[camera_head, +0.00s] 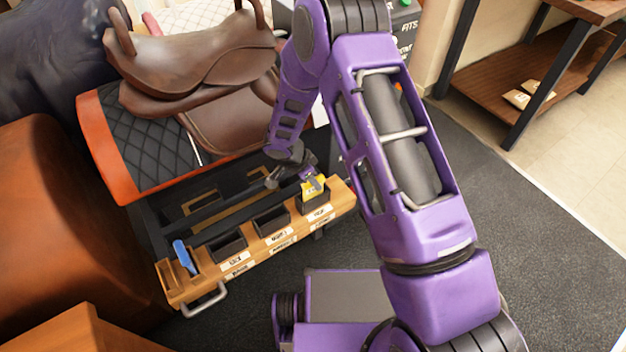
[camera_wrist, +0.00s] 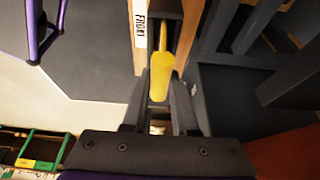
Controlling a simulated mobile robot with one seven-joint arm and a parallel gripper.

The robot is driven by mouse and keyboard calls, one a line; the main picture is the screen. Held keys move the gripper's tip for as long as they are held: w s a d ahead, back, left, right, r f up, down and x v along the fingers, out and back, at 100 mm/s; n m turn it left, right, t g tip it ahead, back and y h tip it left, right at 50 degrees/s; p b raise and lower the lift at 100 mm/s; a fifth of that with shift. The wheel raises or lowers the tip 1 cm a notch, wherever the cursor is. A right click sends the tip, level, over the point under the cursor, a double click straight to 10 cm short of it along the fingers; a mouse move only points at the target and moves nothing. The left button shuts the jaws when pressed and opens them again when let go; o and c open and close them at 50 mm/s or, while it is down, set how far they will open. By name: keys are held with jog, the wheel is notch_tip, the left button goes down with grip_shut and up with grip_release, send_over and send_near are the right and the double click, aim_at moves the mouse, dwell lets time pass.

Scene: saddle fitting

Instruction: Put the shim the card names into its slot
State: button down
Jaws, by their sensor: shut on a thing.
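A wooden rack (camera_head: 240,258) with several labelled dark slots hangs below the saddle. A yellow shim (camera_head: 309,190) is at the rack's right-end slot (camera_head: 317,207). My gripper (camera_head: 307,178) is shut on it from above. In the wrist view the yellow shim (camera_wrist: 161,72) is between my fingers (camera_wrist: 158,112), its far end in line with the dark slot beside a label reading FRONT (camera_wrist: 139,24). I cannot tell how far it is inside the slot. A blue shim (camera_head: 184,256) stands at the rack's left end. The middle slots look empty. No card is clearly readable.
A brown saddle (camera_head: 200,55) on a black quilted pad (camera_head: 140,130) stands behind the rack. A dark panel with partly hidden lettering (camera_head: 408,25) is behind my arm. A wooden shelf (camera_head: 530,75) is at the upper right. Grey floor mat (camera_head: 530,250) is clear to the right.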

jog(key=c, duration=0.6)
grip_release()
jog(key=shift+r, duration=0.1)
jog(key=p+v, duration=0.2)
jog(key=v, duration=1.5)
jog(key=shift+r, duration=0.1)
